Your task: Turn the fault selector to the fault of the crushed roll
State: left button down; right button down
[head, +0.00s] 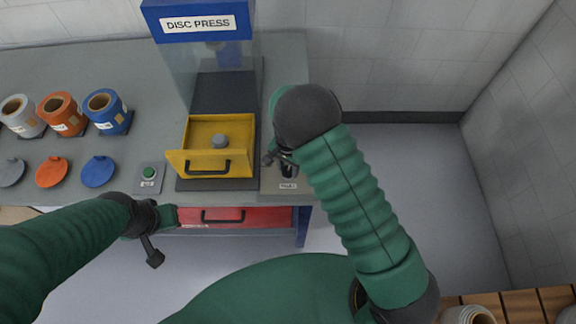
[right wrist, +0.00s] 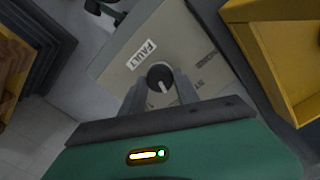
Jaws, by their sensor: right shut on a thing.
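The fault selector is a dark round knob (right wrist: 159,74) with a white pointer line, on a grey plate (right wrist: 118,62) marked FAULT. Other words on the plate are partly covered, so I cannot read the full settings. My right gripper (right wrist: 162,92) is shut on the knob, one finger on each side. In the head view my right gripper (head: 284,160) is at the bench's right front, partly hidden by its own arm. My left gripper (head: 152,240) hangs in front of the bench, away from the knob; its jaw opening is unclear. I cannot make out a crushed roll.
A disc press (head: 205,75) with an open yellow drawer (head: 180,160) stands left of the selector. A green button (head: 149,174), grey, orange and blue canisters (head: 60,113) and lids stand further left. A red drawer (head: 255,217) is below. Slats at bottom right hold a roll (head: 468,316).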

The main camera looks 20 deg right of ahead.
aim_at(288, 169)
jog(key=shift+w, duration=0.15)
dwell(0.4)
jog(key=c, duration=0.9)
grip_release()
jog(key=shift+r, duration=0.1)
notch_tip(288, 169, up, 17)
jog(key=shift+f, duration=0.2)
